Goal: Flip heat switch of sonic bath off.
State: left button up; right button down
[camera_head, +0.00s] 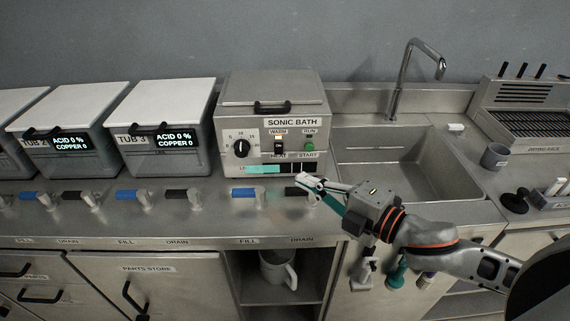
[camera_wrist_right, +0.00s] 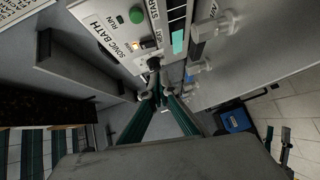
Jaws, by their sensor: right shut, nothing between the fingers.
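The sonic bath (camera_head: 269,107) is a grey metal box with a lidded top, behind the counter's front taps. Its black heat switch (camera_head: 278,149) sits below a lit WARM lamp (camera_head: 278,137), left of a green START button (camera_head: 309,145). The switch's position is too small to tell. The heat switch (camera_wrist_right: 153,63) also shows in the wrist view, just beyond the fingertips. My right gripper (camera_head: 301,180) is shut and empty, below and right of the switch in the head view, apart from it. My left gripper is not in view.
Blue and black tap handles (camera_head: 245,193) line the counter front. A steel sink (camera_head: 395,160) with a tall faucet (camera_head: 402,80) lies to the right. White-lidded tubs (camera_head: 167,130) stand to the left. A grey mug (camera_head: 495,156) stands near the drying rack (camera_head: 520,118).

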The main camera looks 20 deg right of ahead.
aim_at(275, 155)
jog(key=x, duration=0.6)
jog(key=shift+w+a+r+p, duration=0.1)
jog(key=shift+r+p, duration=0.1)
jog(key=shift+p, duration=0.15)
jog(key=w, duration=0.2)
jog(key=w+d+f, duration=0.1)
jog(key=shift+w, duration=0.4)
jog(key=shift+w+d+f+n+t+b, duration=0.15)
jog(key=shift+w+f+n+t+b, duration=0.25)
jog(key=shift+b, duration=0.75)
jog(key=shift+r+p, duration=0.35)
jog(key=shift+r, duration=0.05)
jog(key=shift+s, duration=0.1)
